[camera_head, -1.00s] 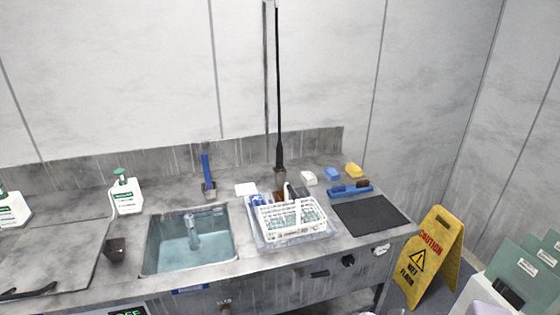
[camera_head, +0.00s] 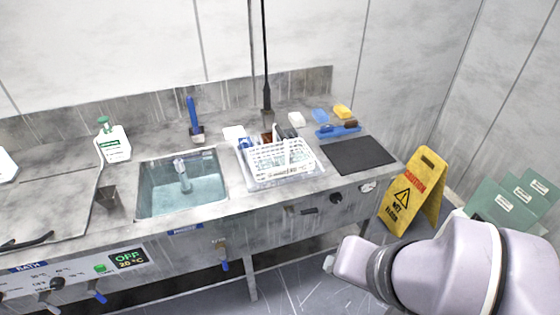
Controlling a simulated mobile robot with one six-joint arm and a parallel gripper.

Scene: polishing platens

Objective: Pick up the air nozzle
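No thing in view can be clearly identified as the air nozzle. A thin black hose or rod (camera_head: 265,60) comes down in front of the back wall to a grey end piece (camera_head: 267,115) at the back of the counter, behind the white rack. This may be the air nozzle, but it is too small to tell. A blue upright handle (camera_head: 192,112) on a grey base stands behind the sink. My pale lilac arm (camera_head: 450,265) reaches in at the lower right, in front of the counter. I see no gripper fingers on it.
The counter holds a water-filled sink (camera_head: 165,205), a white wire rack (camera_head: 282,158), a black mat (camera_head: 360,153), a blue tray (camera_head: 338,131), several small blocks and a soap bottle (camera_head: 113,143). A yellow caution sign (camera_head: 418,192) stands on the floor right of the counter.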

